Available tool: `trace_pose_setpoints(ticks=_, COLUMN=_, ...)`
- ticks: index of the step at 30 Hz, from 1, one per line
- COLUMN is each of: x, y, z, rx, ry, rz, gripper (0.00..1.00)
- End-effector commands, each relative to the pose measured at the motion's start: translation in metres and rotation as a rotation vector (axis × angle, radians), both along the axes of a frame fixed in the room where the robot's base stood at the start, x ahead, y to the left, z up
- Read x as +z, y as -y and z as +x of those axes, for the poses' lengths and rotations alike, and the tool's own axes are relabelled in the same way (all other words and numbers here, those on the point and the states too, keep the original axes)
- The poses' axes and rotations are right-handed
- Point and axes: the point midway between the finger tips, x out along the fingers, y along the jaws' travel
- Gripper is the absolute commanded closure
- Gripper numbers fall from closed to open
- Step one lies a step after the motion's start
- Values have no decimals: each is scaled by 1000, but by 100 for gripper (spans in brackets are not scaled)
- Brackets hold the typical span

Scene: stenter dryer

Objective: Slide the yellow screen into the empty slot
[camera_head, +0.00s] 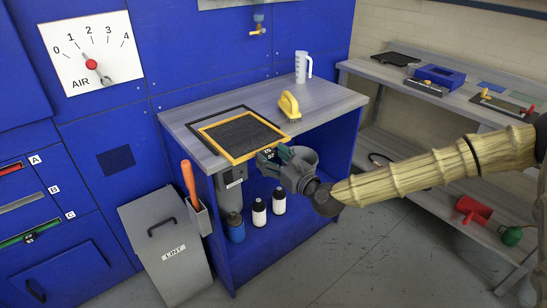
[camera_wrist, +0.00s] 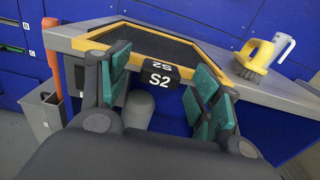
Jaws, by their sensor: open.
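The yellow screen (camera_head: 241,136), a yellow frame with dark mesh, lies on the grey bench top, its near edge toward my gripper. In the wrist view the screen (camera_wrist: 165,41) has a black tab marked S2 (camera_wrist: 159,75) on its near edge. My gripper (camera_head: 272,156) is open at that edge. In the wrist view its green-padded fingers (camera_wrist: 163,78) stand either side of the tab, with gaps visible. On the blue machine at left, slot A (camera_head: 12,167) shows a red strip, slot B (camera_head: 22,203) a plain grey strip, and slot C (camera_head: 28,237) a green strip with a dark tab.
A black frame (camera_head: 196,119) lies partly under the screen. A yellow-handled brush (camera_head: 290,105) and a jug (camera_head: 302,67) stand behind on the bench. A grey LINT bin (camera_head: 166,252) and an orange-handled tool (camera_head: 188,180) stand between bench and slots. Bottles (camera_head: 259,213) sit below.

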Motion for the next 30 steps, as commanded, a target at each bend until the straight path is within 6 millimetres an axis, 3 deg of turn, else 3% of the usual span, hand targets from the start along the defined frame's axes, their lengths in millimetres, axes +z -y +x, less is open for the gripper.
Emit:
trace_pose_setpoints(ticks=8, x=0, y=11, z=-14, rx=-2, ry=-1, rz=1, gripper=36)
trace_pose_setpoints(ticks=24, x=0, y=56, z=-76, rx=-2, ry=-1, rz=2, gripper=36)
trace_pose_setpoints(ticks=30, x=0, y=66, z=-91, rx=-1, ry=0, rz=1, gripper=36)
